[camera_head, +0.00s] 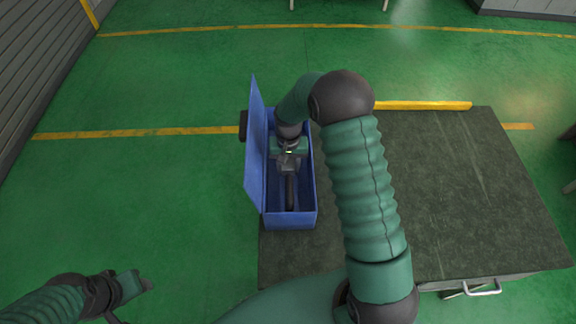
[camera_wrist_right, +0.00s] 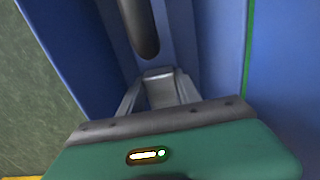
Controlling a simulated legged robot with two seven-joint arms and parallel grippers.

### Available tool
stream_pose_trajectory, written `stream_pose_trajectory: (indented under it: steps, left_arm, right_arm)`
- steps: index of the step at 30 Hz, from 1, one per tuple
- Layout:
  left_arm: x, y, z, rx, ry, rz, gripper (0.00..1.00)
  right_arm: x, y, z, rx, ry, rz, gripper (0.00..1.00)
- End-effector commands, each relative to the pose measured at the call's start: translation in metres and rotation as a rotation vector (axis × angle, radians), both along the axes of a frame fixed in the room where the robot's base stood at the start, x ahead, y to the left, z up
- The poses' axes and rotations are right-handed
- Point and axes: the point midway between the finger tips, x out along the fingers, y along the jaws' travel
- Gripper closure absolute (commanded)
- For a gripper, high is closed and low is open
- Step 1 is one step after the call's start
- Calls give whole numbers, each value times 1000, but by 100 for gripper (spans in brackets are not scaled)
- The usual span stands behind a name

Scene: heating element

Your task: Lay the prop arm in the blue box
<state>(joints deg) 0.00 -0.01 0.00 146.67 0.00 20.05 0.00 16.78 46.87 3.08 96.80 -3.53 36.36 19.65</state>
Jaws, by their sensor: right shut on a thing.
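The blue box (camera_head: 291,221) stands open on the left part of the dark table, its lid (camera_head: 256,150) upright along its left side. The prop arm (camera_head: 290,192), a dark rod, is inside the box outline, lengthwise between the walls. My right gripper (camera_head: 289,163) reaches down into the box and is shut on the rod's far end. The right wrist view shows the fingers (camera_wrist_right: 158,90) together at the dark rod (camera_wrist_right: 142,25), with blue walls on both sides. I cannot tell whether the rod touches the floor. My left gripper (camera_head: 136,283) is low at the left, away from the box; its jaws are unclear.
The dark grey table (camera_head: 470,190) is bare to the right of my right arm. A yellow bar (camera_head: 422,105) runs along its far edge. A drawer handle (camera_head: 483,288) is at the front. Green floor (camera_head: 130,190) is clear on the left.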

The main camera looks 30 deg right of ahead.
Motion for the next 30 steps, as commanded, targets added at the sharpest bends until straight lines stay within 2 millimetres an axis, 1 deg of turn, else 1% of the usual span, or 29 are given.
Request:
stream_pose_trajectory:
  steps: [5,6,11,19,22,23,26,30]
  left_arm:
    - [0,0,0,0,0,0,51]
    - [0,0,0,0,0,0,51]
    - [0,0,0,0,0,0,51]
    - [0,0,0,0,0,0,51]
    - [0,0,0,0,0,0,51]
    - [0,0,0,0,0,0,51]
    - [0,0,-1,0,0,0,51]
    - [0,0,-2,0,0,0,51]
  right_arm:
    - [2,0,-2,-1,-5,0,100]
    - [1,0,-3,-1,-3,0,59]
    - [1,0,-2,-1,-3,0,38]
    - [1,0,-2,0,-2,0,38]
    - [2,0,4,-1,-3,0,38]
    - [2,-1,9,-2,-5,0,38]
    - [2,-1,30,-2,-8,-1,38]
    - [2,-1,67,-3,-7,-1,38]
